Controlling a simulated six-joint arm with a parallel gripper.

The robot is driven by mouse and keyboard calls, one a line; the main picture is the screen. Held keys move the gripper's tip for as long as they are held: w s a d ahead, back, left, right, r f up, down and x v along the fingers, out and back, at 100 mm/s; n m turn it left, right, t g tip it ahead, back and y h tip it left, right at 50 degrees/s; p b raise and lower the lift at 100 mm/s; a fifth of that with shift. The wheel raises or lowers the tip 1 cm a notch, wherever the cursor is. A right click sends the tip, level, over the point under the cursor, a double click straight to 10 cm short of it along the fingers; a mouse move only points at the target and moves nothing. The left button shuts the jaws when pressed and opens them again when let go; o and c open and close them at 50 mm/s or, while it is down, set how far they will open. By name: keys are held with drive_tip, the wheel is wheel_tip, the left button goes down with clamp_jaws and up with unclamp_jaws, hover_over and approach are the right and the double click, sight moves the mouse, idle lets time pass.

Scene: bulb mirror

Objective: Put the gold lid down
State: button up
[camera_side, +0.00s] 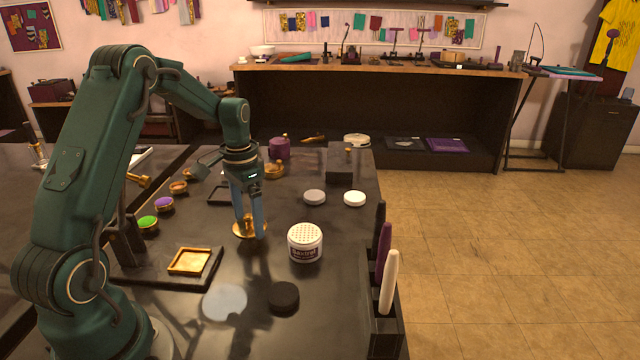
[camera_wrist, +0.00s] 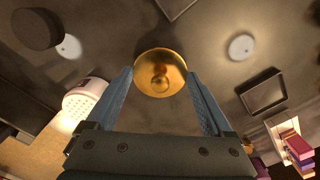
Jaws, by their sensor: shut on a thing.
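The gold lid (camera_side: 243,229) is round and shiny, with a small knob at its middle that shows in the wrist view (camera_wrist: 158,62). My gripper (camera_side: 250,231) points down with its two blue fingers at the lid. In the wrist view the fingers of my gripper (camera_wrist: 160,76) stand on either side of the lid, shut on its rim. The lid is low over the dark tabletop (camera_side: 185,240). I cannot tell whether it touches the surface.
A white jar (camera_side: 305,243) with a dotted top stands just right of the lid. A black disc (camera_side: 283,297) and a pale disc (camera_side: 225,302) lie in front. A gold square tray (camera_side: 190,261) is front left. A brush rack (camera_side: 384,325) edges the right.

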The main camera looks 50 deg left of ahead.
drive_tip(key=shift+f, duration=1.25)
drive_tip(key=shift+f, duration=0.15)
drive_tip(key=o, duration=1.1)
